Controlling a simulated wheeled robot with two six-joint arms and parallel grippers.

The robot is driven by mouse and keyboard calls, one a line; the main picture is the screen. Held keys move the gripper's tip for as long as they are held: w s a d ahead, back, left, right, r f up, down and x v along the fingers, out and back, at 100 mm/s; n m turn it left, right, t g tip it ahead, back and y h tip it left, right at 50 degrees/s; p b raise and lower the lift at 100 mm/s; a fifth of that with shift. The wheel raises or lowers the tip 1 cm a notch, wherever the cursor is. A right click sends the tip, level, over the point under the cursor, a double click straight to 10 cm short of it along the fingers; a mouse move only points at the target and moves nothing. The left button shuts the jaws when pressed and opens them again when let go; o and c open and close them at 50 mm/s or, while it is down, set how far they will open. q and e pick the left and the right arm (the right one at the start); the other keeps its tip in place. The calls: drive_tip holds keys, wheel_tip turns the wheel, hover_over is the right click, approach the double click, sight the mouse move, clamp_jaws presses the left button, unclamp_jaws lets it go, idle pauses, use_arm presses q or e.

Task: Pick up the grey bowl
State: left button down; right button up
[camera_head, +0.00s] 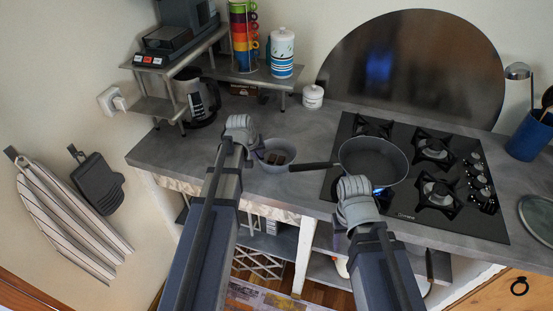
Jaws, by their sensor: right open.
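The grey bowl (271,168) sits on the counter, left of the stove, with something brownish inside it. My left gripper (241,132) is at the bowl's left side and overlaps its left edge in this view. Its fingertips are hidden behind the wrist, so I cannot tell whether they touch the bowl or how far apart they are. My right gripper (355,190) is open, in front of the frying pan, near the counter's front edge.
A frying pan (373,161) stands on the black gas stove (436,190), its handle pointing left toward the bowl. A white lidded jar (313,97) stands behind. A coffee pot (199,98) and metal shelf (158,106) are at the back left. A blue utensil pot (529,138) is far right.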

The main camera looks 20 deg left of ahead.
use_arm(q)
drive_tip(key=shift+r, duration=0.1)
wheel_tip(320, 180, up, 10)
drive_tip(key=p, duration=1)
